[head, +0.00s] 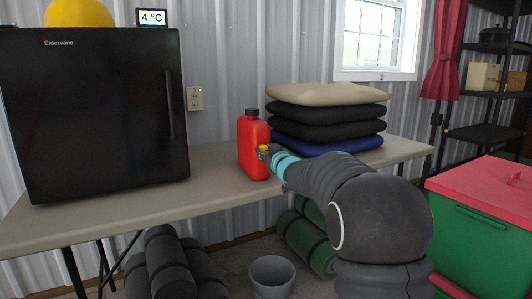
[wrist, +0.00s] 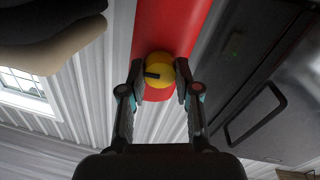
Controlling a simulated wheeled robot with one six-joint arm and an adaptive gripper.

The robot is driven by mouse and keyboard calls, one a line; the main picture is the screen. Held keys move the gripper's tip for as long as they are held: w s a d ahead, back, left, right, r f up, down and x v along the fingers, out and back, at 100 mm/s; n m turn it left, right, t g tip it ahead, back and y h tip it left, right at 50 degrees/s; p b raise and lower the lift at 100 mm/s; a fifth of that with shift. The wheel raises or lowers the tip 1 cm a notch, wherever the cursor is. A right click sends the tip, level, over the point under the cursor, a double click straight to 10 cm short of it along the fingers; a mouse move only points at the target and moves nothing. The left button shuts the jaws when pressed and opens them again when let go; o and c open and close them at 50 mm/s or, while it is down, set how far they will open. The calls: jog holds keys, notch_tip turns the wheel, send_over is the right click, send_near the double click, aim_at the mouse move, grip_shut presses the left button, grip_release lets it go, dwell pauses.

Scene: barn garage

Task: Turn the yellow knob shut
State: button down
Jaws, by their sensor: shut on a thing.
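A red canister (head: 253,140) with a dark cap stands upright on the table, left of the stacked cushions. The yellow knob (head: 262,149) is on its side facing my arm. My gripper (head: 267,152) reaches the knob from the right and hides part of it. In the wrist view, the round yellow knob (wrist: 161,67), with a dark bar mark, sits between the two fingertips of my gripper (wrist: 159,78). The fingers are shut on it, one at each side. The red canister body (wrist: 172,25) fills the space behind the knob.
The table (head: 150,204) has clear surface in front of the canister. A black fridge (head: 90,115) stands at left. Folded cushions (head: 325,114) are stacked just behind my arm. A grey bucket (head: 272,276) and rolled mats (head: 165,265) are below. A green-and-red chest (head: 480,222) stands at right.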

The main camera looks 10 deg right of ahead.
jog(key=shift+f, duration=0.1)
jog(key=n+b, duration=0.3)
jog(key=n, duration=0.1)
jog(key=n+b, duration=0.3)
jog(key=n, duration=0.2)
jog(key=shift+f, duration=0.1)
jog(key=n+b, duration=0.2)
jog(key=n, duration=0.2)
jog(key=shift+n, duration=0.4)
jog(key=shift+n+b, duration=0.95)
jog(key=shift+n, duration=0.95)
jog(key=c, duration=0.8)
grip_release()
